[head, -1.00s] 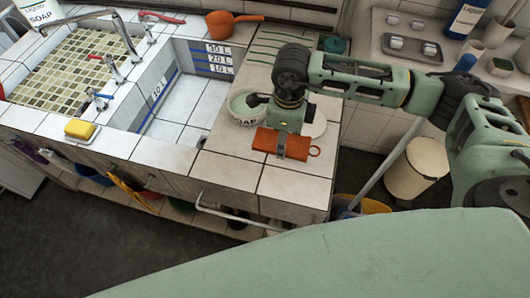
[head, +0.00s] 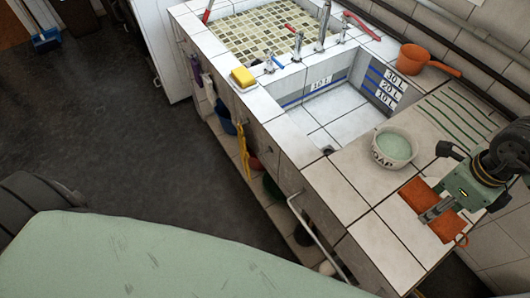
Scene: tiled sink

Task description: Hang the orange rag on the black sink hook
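My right gripper (head: 436,212) is at the right edge of the head view, with its grey fingers closed over the orange rag (head: 418,194). The rag is spread to both sides of the fingers, and a thin orange loop (head: 462,240) sticks out at its lower end. The rag is over the tiled counter's near right corner; I cannot tell if it touches the tiles. Cloths hang along the sink's front, including a purple one (head: 195,68) and a yellow one (head: 243,150). The black hook is too small to make out surely. My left gripper is not in view.
A soap bowl (head: 394,147) stands on the counter beside the rag. A yellow sponge (head: 243,77) lies on the sink's front ledge, and an orange dipper (head: 426,58) at the back. A white rail (head: 315,235) juts from the front.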

